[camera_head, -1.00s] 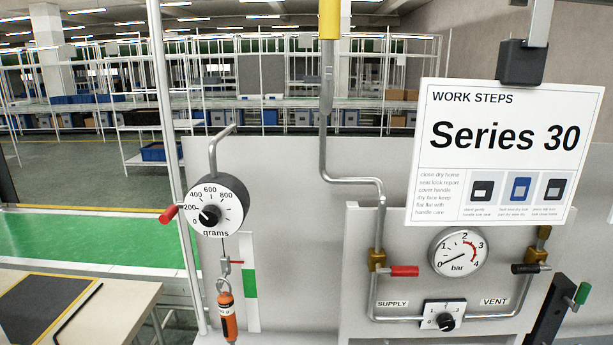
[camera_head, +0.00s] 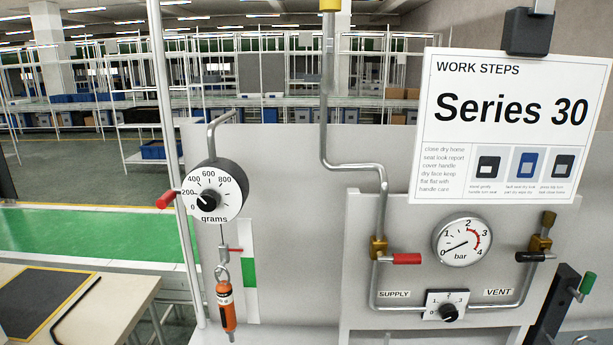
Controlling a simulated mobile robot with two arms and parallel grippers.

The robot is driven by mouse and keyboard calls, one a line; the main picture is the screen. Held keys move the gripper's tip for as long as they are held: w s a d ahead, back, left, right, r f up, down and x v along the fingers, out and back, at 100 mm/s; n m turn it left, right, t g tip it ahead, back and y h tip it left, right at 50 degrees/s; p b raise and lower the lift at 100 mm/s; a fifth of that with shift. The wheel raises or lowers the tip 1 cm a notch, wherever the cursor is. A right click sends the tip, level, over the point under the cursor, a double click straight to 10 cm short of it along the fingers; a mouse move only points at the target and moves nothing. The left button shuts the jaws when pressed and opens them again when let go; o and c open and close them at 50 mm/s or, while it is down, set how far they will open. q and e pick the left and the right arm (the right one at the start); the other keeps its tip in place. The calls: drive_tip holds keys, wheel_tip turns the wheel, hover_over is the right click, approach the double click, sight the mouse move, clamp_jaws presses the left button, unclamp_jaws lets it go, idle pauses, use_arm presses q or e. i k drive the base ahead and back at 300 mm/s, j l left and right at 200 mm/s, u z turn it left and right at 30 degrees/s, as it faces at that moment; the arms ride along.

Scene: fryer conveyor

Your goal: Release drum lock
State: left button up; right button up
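No part is labelled as a drum lock. A round drum-shaped dial (camera_head: 216,198) marked in grams hangs from a bent pipe at left centre, its pointer near 0. A red-handled lever (camera_head: 167,199) sticks out on its left side. Under the dial, an orange cylinder (camera_head: 226,306) hangs from a hook, beside a white and green strip (camera_head: 249,272). At the lower right edge, a green-handled lever (camera_head: 587,283) sits on a dark post (camera_head: 556,307). Neither gripper shows in the view.
A grey panel carries a bar gauge (camera_head: 462,243), a red supply handle (camera_head: 406,259), a black vent handle (camera_head: 530,257) and a selector knob (camera_head: 448,312). A work steps sign (camera_head: 510,125) hangs in front at upper right. A table (camera_head: 112,304) stands at lower left.

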sight(170, 195)
drive_tip(key=j, duration=1.4)
drive_tip(key=z, duration=0.05)
